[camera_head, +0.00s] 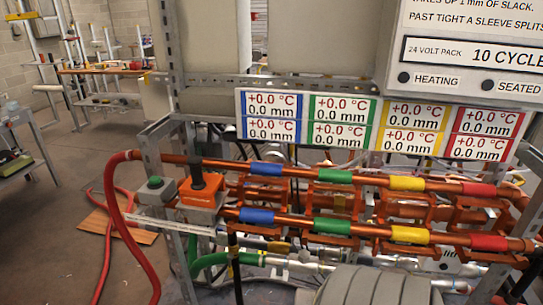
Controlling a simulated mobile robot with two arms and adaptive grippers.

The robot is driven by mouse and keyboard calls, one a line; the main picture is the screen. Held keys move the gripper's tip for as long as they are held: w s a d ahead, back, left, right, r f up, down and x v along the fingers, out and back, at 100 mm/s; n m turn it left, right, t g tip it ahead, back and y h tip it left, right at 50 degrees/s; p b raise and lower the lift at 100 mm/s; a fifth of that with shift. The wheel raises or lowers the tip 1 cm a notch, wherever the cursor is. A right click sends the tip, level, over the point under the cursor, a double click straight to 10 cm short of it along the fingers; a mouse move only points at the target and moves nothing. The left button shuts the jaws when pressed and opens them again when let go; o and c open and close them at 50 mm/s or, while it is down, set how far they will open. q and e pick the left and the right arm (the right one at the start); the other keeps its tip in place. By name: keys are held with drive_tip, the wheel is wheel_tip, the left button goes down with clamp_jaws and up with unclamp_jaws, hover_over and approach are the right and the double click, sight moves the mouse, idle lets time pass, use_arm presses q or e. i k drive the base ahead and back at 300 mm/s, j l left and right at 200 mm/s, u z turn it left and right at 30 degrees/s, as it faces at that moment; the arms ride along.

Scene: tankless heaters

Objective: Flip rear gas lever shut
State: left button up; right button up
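No part that I can surely call the rear gas lever stands out. A black upright handle (197,172) rises from an orange block (202,192) at the left end of the copper pipes; I cannot tell whether it is the gas lever. A small yellowish piece (279,247) shows low behind the front pipe, too small to identify. The rear copper pipe (300,171) and front copper pipe (300,222) carry blue, green, yellow and red bands. Neither of my grippers can be made out.
A display panel (305,119) with temperature and millimetre readings hangs above the pipes. A green button box (156,189) sits left of the orange block. A red hose (117,215) loops to the floor. A grey ribbed shape (375,288) fills the bottom middle. Floor at left is partly open.

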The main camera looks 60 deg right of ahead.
sight(230, 257)
drive_tip(key=z, duration=1.55)
